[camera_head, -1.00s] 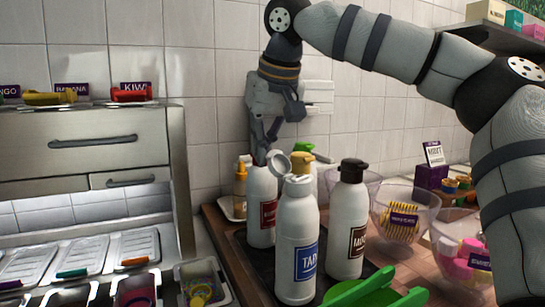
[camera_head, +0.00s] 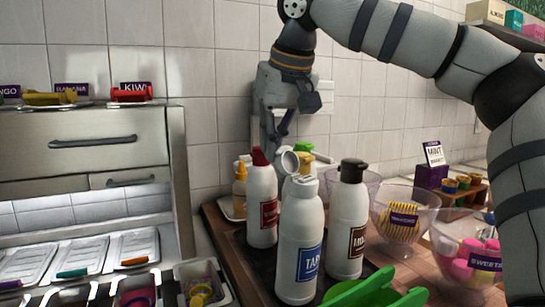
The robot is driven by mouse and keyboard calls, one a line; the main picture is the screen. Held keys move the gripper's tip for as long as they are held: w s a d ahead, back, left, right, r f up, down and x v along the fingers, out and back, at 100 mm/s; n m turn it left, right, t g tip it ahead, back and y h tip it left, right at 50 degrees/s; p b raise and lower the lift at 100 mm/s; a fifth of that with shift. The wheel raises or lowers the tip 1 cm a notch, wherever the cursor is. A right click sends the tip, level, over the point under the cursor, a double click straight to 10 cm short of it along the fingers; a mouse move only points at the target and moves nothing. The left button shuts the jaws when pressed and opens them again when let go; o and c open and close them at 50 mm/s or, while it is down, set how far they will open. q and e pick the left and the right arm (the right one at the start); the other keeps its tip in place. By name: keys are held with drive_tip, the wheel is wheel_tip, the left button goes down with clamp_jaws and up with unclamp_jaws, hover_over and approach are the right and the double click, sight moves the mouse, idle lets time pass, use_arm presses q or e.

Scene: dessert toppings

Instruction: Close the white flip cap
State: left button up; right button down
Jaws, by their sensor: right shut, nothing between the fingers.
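The white bottle with a blue label (camera_head: 298,235) stands upright in front. Its white flip cap (camera_head: 290,163) is open, with the round lid raised at the back left of the bottle's top. My right gripper (camera_head: 272,150) is shut and empty, pointing down just left of the lid, close to it. Its fingertips are partly hidden behind the red-capped bottle and the lid. I cannot tell whether it touches the lid. My left gripper is not in view.
A red-capped bottle (camera_head: 262,205) stands to the left and a dark-capped bottle (camera_head: 347,220) to the right. Glass bowls (camera_head: 412,222) stand at right, a green object (camera_head: 365,292) in front. The tiled wall (camera_head: 230,75) is close behind my gripper.

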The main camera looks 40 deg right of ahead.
wheel_tip(320, 180, up, 8)
idle(0.5)
